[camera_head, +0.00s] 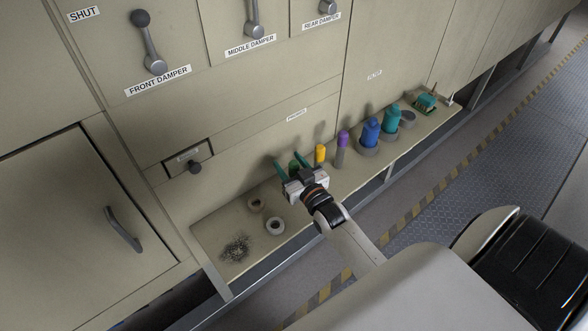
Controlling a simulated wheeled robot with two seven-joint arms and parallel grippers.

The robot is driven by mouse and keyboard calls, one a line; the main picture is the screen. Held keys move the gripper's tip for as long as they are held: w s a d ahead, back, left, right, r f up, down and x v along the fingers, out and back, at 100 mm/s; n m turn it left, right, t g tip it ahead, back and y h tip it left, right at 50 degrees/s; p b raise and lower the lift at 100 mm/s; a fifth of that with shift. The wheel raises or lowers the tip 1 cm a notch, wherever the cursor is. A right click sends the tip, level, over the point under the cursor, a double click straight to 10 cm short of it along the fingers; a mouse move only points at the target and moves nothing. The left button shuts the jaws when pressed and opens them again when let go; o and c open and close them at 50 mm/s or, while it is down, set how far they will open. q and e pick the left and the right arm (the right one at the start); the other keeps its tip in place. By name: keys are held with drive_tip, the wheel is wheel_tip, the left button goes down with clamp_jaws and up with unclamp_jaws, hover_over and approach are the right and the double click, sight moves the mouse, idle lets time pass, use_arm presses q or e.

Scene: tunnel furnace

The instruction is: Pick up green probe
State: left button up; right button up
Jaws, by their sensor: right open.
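My right gripper (291,164) reaches over the narrow shelf from the lower right. It is open, with its two teal fingers spread toward the panel. A dark green piece, likely the green probe (293,169), shows between the fingers. Most of it is hidden behind the gripper body, and I cannot tell whether a finger touches it. A yellow probe (320,154) stands just right of the gripper, and a purple-topped probe (342,145) stands further right. My left gripper is not in view.
Along the shelf (215,228) stand a blue bottle (370,131), a teal bottle (391,119) and a small green brush-like item (426,101). Two empty rings (275,226) and dark debris (236,248) lie to the left. The furnace panel (240,137) rises close behind the shelf.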

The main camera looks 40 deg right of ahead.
drive_tip(key=shift+c, duration=0.4)
drive_tip(key=c, duration=1)
drive_tip(key=shift+r, duration=0.1)
wheel_tip(320, 180, up, 18)
drive_tip(key=shift+f+b, duration=0.1)
drive_tip(key=shift+b, duration=0.5)
wheel_tip(320, 180, up, 10)
drive_tip(key=p, duration=1)
